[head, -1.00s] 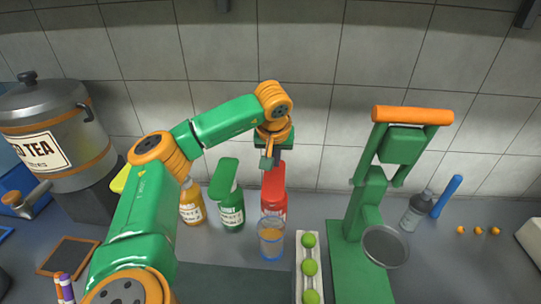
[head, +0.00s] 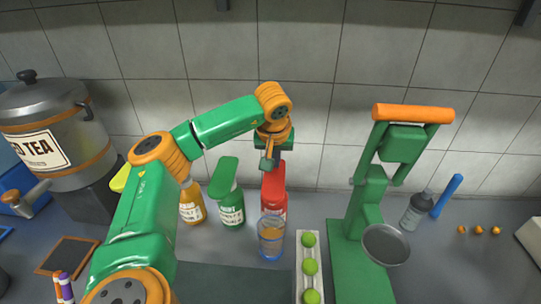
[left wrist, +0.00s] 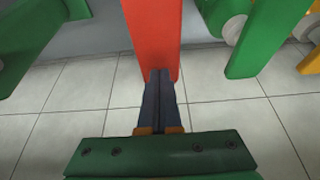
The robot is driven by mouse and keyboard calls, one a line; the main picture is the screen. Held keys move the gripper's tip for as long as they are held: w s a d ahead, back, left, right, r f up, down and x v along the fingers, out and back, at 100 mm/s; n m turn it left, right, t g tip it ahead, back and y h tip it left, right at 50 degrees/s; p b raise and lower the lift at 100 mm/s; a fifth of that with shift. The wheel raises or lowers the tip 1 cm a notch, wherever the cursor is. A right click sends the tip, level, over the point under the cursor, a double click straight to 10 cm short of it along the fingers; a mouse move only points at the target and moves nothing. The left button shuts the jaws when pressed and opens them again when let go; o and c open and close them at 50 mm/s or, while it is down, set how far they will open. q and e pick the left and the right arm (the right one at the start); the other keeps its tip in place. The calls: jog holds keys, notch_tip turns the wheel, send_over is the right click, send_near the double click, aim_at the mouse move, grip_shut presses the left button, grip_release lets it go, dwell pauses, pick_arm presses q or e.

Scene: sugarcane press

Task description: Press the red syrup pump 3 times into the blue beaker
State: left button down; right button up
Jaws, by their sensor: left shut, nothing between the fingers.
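The red syrup pump (head: 273,190) stands at the back of the counter near the wall. The blue beaker (head: 271,238), clear with a blue rim, stands in front of it and holds some amber-brown liquid. My left gripper (head: 268,160) is shut and empty, pointing down at the top of the red pump. In the left wrist view the shut fingertips (left wrist: 160,78) overlap the pump's red head (left wrist: 153,35); I cannot tell whether they touch it. My right gripper is not in view.
A green pump bottle (head: 229,205) and an amber bottle (head: 192,203) stand left of the red pump. A green press (head: 362,262) and a tray of limes (head: 299,275) are to the right. A tea urn (head: 50,130) stands far left.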

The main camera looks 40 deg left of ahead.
aim_at(274, 172)
pick_arm(q)
jog(key=shift+f+b, duration=1.1)
jog(key=shift+f, duration=0.75)
notch_tip(274, 172, up, 4)
jog(key=p, duration=0.4)
jog(key=shift+r+p, duration=0.2)
jog(key=shift+p, duration=0.2)
jog(key=shift+f, duration=0.1)
jog(key=shift+f, duration=0.2)
